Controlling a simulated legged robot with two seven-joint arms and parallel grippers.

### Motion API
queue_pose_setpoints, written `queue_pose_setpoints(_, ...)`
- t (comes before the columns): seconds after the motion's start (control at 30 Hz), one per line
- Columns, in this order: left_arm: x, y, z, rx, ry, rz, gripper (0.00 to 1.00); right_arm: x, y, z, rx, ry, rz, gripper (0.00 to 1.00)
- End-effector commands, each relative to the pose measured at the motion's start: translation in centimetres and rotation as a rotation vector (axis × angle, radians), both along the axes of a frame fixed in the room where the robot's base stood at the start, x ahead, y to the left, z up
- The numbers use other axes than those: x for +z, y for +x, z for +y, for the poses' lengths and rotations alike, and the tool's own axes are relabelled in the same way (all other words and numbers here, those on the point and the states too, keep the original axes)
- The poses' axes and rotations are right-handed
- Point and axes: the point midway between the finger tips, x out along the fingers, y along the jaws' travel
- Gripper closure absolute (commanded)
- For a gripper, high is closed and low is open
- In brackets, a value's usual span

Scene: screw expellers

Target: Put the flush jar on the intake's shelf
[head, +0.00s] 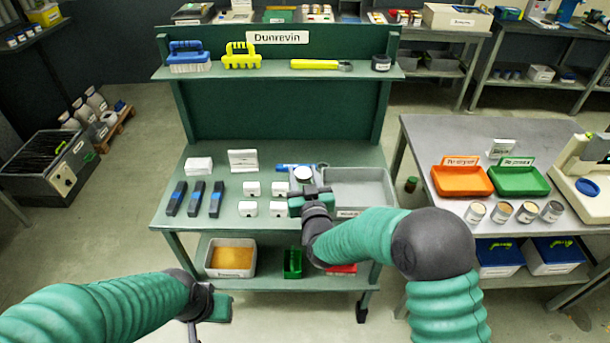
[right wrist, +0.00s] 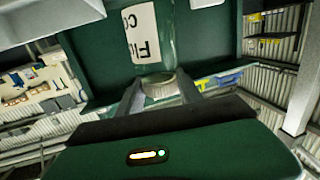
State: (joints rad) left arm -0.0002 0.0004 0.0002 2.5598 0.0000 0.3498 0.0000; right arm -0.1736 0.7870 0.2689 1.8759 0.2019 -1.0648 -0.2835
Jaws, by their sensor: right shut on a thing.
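The flush jar shows in the right wrist view as a clear jar with a pale lid (right wrist: 159,84) and a white label (right wrist: 141,32), whose text is only partly visible. My right gripper (head: 309,198) is shut on it, above the front right part of the green bench. In the head view the jar's white lid (head: 303,173) shows just beyond the gripper; the arm hides its body. A raised shelf (head: 275,70) with a "Dunrevin" sign runs along the bench's back. I cannot tell whether it belongs to the intake. My left gripper (head: 218,308) is low in front of the bench; its jaws are unclear.
The raised shelf holds a blue brush (head: 188,57), a yellow brush (head: 241,56), a yellow-handled tool (head: 320,64) and a dark round tin (head: 381,63). A grey tray (head: 372,178), dark handheld items and white blocks occupy the benchtop. A side table (head: 425,132) stands at right.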

Motion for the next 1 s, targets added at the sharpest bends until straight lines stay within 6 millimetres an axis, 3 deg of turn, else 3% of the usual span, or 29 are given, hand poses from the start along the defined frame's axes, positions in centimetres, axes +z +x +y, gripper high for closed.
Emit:
queue_pose_setpoints(0.37,0.0,0.0,0.0,0.000,0.000,0.000,0.64,-3.0,-4.9,-5.9,-0.054,-0.001,0.002,1.00)
queue_pose_setpoints(1.0,0.0,0.0,0.0,0.000,0.000,0.000,0.64,-10.3,-17.1,-19.6,-0.186,-0.001,0.003,1.00)
